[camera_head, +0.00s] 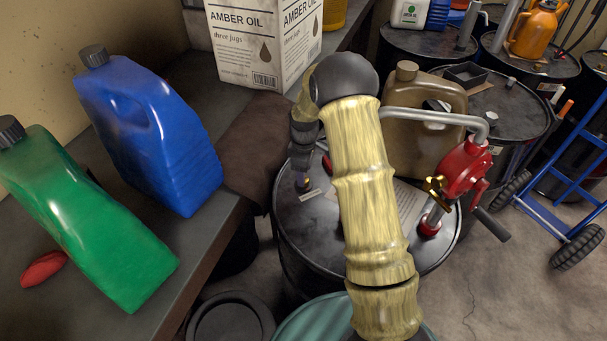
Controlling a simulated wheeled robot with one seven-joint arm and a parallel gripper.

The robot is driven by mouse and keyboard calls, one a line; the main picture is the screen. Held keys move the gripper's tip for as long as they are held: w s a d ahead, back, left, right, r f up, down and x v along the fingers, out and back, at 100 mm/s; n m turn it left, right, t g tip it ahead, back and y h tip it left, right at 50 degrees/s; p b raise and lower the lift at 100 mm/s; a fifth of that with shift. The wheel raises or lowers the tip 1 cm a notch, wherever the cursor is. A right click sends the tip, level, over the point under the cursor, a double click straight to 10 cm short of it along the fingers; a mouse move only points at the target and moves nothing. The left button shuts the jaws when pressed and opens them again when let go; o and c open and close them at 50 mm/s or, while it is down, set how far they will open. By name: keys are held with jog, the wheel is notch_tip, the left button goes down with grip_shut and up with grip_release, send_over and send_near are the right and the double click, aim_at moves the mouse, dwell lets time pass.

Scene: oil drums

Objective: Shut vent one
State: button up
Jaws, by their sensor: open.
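A black drum (318,238) stands in the middle, its top partly hidden behind my arm. A small brass-coloured fitting (305,184) stands on the left of its lid, with a pale label beside it. It may be vent one; I read no number and cannot tell whether it is open or shut. My gripper (301,165) points down close above this fitting. It is open, but its fingers are small and dark, and I cannot tell whether they touch the fitting. A red hand pump (465,168) with a brass piece (437,187) stands at the lid's right.
A bench at left holds a blue jug (155,130), a green jug (85,220), a red object (43,269) and an amber oil carton (262,45). A tan jug (425,105) stands behind the pump. More drums and a blue hand truck (560,205) are at right.

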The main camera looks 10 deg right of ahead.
jog(key=shift+w+a+f, duration=0.1)
jog(key=shift+f, duration=1.2)
jog(key=c, duration=1)
jog(key=shift+o, duration=0.2)
